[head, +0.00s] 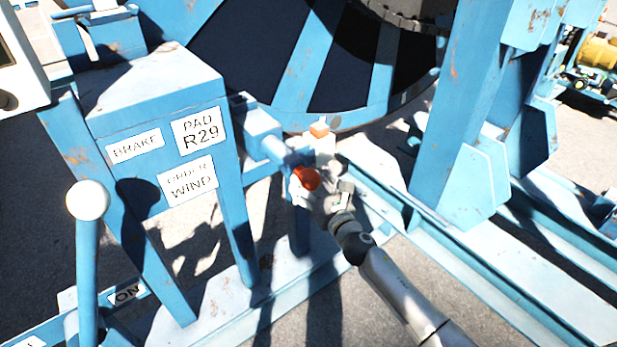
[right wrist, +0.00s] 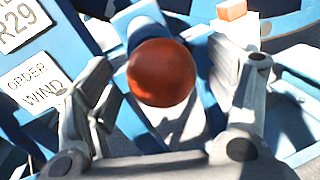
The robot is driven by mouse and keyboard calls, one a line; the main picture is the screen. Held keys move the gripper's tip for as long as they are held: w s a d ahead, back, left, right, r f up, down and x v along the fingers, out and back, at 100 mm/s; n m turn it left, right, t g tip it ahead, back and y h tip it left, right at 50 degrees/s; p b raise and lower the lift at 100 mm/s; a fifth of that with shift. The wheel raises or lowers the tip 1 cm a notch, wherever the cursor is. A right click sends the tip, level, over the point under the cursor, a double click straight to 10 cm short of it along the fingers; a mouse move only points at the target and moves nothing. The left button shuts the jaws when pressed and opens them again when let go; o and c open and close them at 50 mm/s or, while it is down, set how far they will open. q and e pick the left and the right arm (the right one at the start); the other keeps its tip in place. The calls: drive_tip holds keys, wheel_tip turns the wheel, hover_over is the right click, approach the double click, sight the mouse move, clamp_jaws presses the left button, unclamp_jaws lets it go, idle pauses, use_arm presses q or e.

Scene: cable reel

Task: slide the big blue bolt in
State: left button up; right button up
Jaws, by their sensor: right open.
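The big blue bolt (head: 274,149) lies in a blue housing beside the sign box, with a red-orange ball knob (head: 306,178) on its near end. In the right wrist view the knob (right wrist: 161,72) sits between my spread fingers, and the blue shaft shows behind it. My right gripper (head: 322,187) is open around the knob; a gap shows on both sides, and I cannot tell whether a finger touches it. It also shows in the right wrist view (right wrist: 176,75). My left gripper is not in view.
A blue box (head: 155,100) with signs reading BRAKE, PAD R29 and ORDER WIND stands left of the bolt. A lever with a white ball (head: 87,200) rises at front left. The large reel (head: 310,60) is behind. An orange block (head: 319,129) sits just beyond the knob.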

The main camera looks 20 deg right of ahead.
sight(286, 157)
drive_tip(key=shift+w+a, duration=0.15)
drive_tip(key=shift+w, duration=1)
drive_tip(key=shift+c, duration=0.2)
drive_tip(key=c, duration=1.4)
drive_tip(key=shift+w+a+b, duration=0.15)
drive_tip(key=shift+w+b, duration=0.15)
drive_tip(key=shift+w, duration=0.1)
drive_tip(key=w+b, duration=0.1)
drive_tip(key=w, duration=0.1)
drive_tip(key=w+a+b, duration=0.1)
drive_tip(key=w, duration=0.1)
drive_tip(key=w+a+b, duration=0.1)
drive_tip(key=w, duration=0.1)
drive_tip(key=shift+a+f, duration=0.1)
drive_tip(key=shift+f, duration=0.05)
drive_tip(key=shift+o, duration=0.2)
drive_tip(key=w, duration=0.1)
drive_tip(key=w+a+b, duration=0.1)
drive_tip(key=w, duration=0.1)
drive_tip(key=shift+w+a, duration=0.1)
drive_tip(key=shift+w, duration=0.05)
drive_tip(key=shift+r, duration=0.2)
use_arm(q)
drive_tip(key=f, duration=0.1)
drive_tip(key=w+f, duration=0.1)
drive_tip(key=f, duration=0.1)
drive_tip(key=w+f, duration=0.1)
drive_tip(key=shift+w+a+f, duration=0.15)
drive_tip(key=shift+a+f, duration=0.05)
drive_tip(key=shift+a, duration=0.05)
